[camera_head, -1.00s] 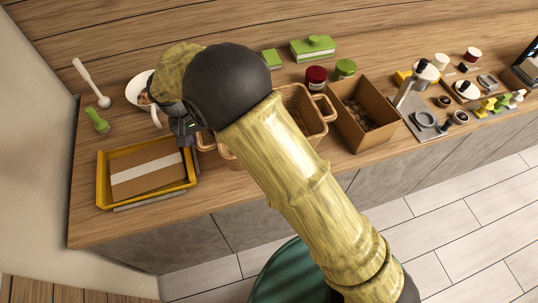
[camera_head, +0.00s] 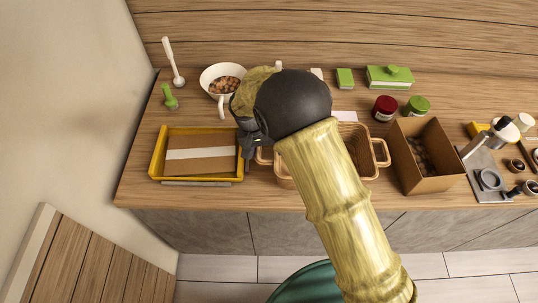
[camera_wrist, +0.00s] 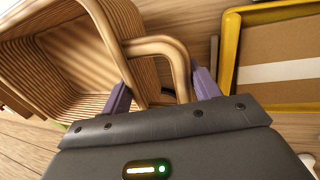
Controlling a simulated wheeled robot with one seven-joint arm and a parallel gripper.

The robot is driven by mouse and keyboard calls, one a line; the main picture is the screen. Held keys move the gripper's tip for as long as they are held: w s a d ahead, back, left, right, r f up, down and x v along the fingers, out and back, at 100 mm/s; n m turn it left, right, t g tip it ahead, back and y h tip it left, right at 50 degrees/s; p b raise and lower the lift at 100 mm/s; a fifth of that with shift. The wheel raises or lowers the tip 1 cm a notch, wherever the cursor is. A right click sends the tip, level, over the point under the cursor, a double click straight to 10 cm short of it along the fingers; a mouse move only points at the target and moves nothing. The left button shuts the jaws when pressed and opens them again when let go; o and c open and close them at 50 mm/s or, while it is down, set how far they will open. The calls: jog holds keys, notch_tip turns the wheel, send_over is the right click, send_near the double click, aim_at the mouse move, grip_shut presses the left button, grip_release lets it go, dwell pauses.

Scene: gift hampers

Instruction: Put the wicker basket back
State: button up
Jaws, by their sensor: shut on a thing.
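The wicker basket (camera_head: 362,139) is on the counter in the head view, partly hidden behind my arm. It has a loop handle at each side. In the wrist view the basket (camera_wrist: 62,62) fills the upper left and looks empty inside. My gripper (camera_wrist: 160,92) has its two purple fingers on either side of the basket's near handle, shut on it. In the head view my gripper (camera_head: 250,148) is at the basket's left side, mostly covered by my dark wrist. Whether the basket's bottom touches the counter is hidden.
A yellow tray (camera_head: 157,152) holding a cardboard piece is close on the left. An open cardboard box (camera_head: 430,182) stands close on the right. Behind are a white bowl (camera_head: 207,79), a red-lidded jar (camera_head: 385,107), a green-lidded jar (camera_head: 417,106) and green boxes (camera_head: 390,78).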

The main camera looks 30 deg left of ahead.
jog(key=shift+f, duration=0.15)
jog(key=shift+f+p, duration=0.75)
jog(key=shift+f, duration=1.35)
jog(key=o, duration=1.5)
jog(key=shift+c, duration=0.2)
jog(key=shift+r, duration=0.1)
jog(key=b+v, duration=0.4)
jog(key=v, duration=0.8)
jog(key=shift+b, duration=0.35)
jog(key=shift+d, duration=0.1)
